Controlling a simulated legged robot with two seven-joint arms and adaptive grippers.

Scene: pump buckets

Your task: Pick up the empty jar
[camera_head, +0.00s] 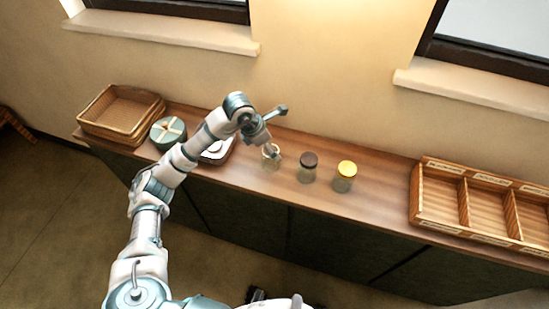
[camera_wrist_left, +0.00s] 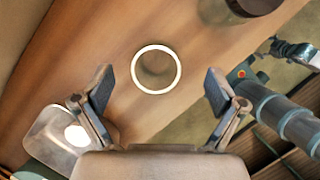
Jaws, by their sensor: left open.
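The empty jar (camera_head: 271,161) is clear glass without a lid and stands upright on the wooden counter. In the left wrist view its round open rim (camera_wrist_left: 156,48) shows from above, with wood visible through it. My left gripper (camera_head: 269,149) is over the jar and hides part of it in the head view. In the left wrist view its two fingers (camera_wrist_left: 160,88) are spread wide, with the rim between and just beyond the tips. Nothing is held. I do not see my right gripper clearly in either view.
A dark-lidded jar (camera_head: 308,168) and a yellow-lidded jar (camera_head: 345,177) stand to the right. A scale-like tray (camera_head: 217,152), a green round container (camera_head: 168,132) and wicker baskets (camera_head: 121,110) are left. A divided wooden box (camera_head: 436,197) is far right. The wall is behind.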

